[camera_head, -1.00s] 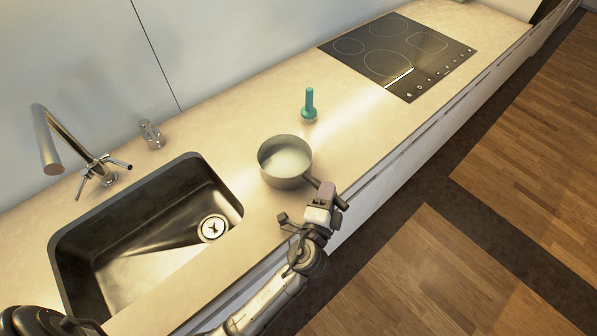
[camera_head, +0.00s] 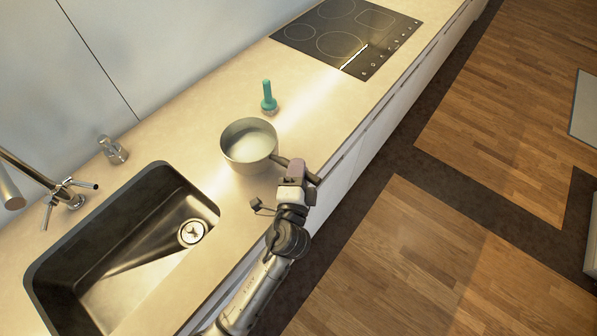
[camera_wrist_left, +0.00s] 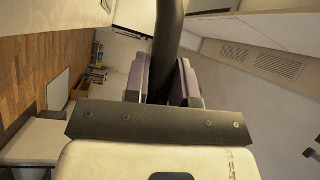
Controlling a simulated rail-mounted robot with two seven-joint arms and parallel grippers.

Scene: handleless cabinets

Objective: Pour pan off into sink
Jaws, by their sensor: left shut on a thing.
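A grey pan (camera_head: 236,161) with pale whitish contents (camera_head: 252,141) is above the counter, to the right of the sink. It looks about level; I cannot tell if its base touches the counter. My left gripper (camera_head: 301,174) is shut on the pan's dark handle (camera_head: 281,161). In the left wrist view the handle (camera_wrist_left: 169,38) stands between the fingers (camera_wrist_left: 163,80). The dark sink (camera_head: 150,262) is empty, with a round drain (camera_head: 193,232). My right gripper is not in view.
A chrome tap (camera_head: 62,192) stands behind the sink's left side. A small metal fitting (camera_head: 113,150) stands behind the sink. A teal brush (camera_head: 268,97) stands behind the pan. A black hob (camera_head: 345,35) is farther right. The counter between pan and sink is clear.

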